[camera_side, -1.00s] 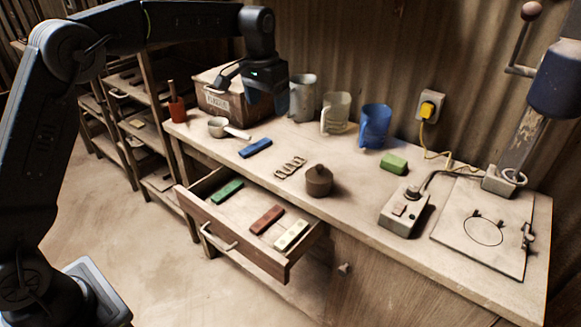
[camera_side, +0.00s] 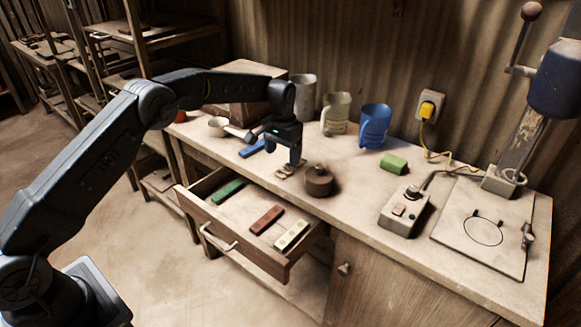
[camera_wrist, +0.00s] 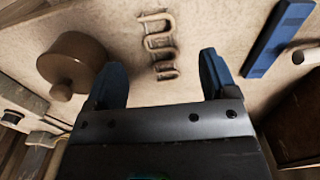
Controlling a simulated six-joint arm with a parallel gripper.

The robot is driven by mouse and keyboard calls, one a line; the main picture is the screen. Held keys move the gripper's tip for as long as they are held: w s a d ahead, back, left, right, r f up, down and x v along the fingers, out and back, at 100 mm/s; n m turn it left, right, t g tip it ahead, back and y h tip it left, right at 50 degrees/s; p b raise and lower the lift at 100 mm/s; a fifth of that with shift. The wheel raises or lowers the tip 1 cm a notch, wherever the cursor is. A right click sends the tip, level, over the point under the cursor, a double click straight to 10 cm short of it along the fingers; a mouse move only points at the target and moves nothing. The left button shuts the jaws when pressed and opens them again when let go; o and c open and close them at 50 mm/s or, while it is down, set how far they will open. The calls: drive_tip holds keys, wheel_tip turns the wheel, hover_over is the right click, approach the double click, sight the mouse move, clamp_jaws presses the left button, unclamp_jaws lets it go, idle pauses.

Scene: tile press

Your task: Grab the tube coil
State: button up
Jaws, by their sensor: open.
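The tube coil (camera_side: 286,170) is a small tan serpentine piece lying flat on the bench, left of a round brown lidded pot. In the side view my gripper (camera_side: 285,160) is just above it, fingers down, and hides much of it. In the wrist view the tube coil (camera_wrist: 158,45) lies beyond the two blue fingertips, roughly between them in the picture. My gripper (camera_wrist: 160,75) is open with nothing between its fingers.
The brown pot (camera_side: 318,181) stands close to the right of the coil. A blue bar (camera_side: 250,149) lies to its left. The blue mug (camera_side: 375,126) and beige mug (camera_side: 336,114) stand behind. An open drawer (camera_side: 238,243) holds several bars in front.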

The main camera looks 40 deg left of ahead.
sight(283, 170)
drive_tip(key=shift+s+d+f, duration=0.1)
drive_tip(key=shift+f, duration=2.7)
drive_tip(key=c, duration=1)
drive_tip(key=shift+r, duration=0.15)
